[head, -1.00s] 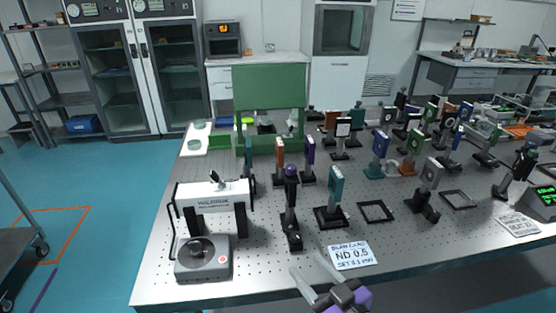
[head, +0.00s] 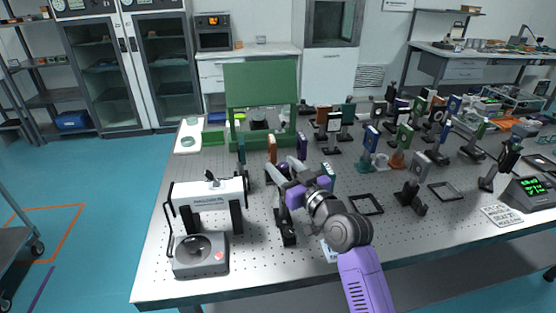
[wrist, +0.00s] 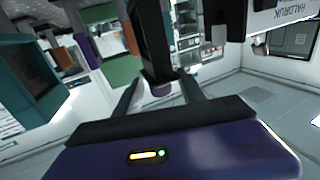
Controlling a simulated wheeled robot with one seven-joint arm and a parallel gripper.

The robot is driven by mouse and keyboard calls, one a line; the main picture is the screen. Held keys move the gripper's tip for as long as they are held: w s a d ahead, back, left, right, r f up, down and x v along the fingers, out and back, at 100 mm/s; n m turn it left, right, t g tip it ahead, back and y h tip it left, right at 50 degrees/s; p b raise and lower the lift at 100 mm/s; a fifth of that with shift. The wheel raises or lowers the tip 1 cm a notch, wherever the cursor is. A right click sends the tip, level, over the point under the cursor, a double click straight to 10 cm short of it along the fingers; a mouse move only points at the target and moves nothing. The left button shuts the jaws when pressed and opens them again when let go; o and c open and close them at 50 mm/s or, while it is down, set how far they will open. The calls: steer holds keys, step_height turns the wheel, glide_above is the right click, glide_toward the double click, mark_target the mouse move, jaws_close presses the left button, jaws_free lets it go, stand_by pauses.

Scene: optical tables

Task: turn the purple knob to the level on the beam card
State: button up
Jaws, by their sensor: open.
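The purple knob (head: 283,168) tops a dark post mount (head: 285,226) on the optical table. My gripper (wrist: 160,84) also shows in the wrist view. The beam card (head: 328,252) is mostly hidden behind my arm, its writing unreadable now. A meter with green digits (head: 534,186) stands at the right.
The white Haldruk instrument (head: 207,193) and a grey box with a dial (head: 200,255) stand left of the post. A teal optic (head: 328,172) is close right of my gripper. Empty black frames (head: 366,205) lie to the right. Several mounted optics crowd the back.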

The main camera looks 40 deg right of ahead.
steer(key=shift+x, duration=1.4)
jaws_close()
steer(key=shift+f+b, duration=0.15)
steer(key=shift+b, duration=0.4)
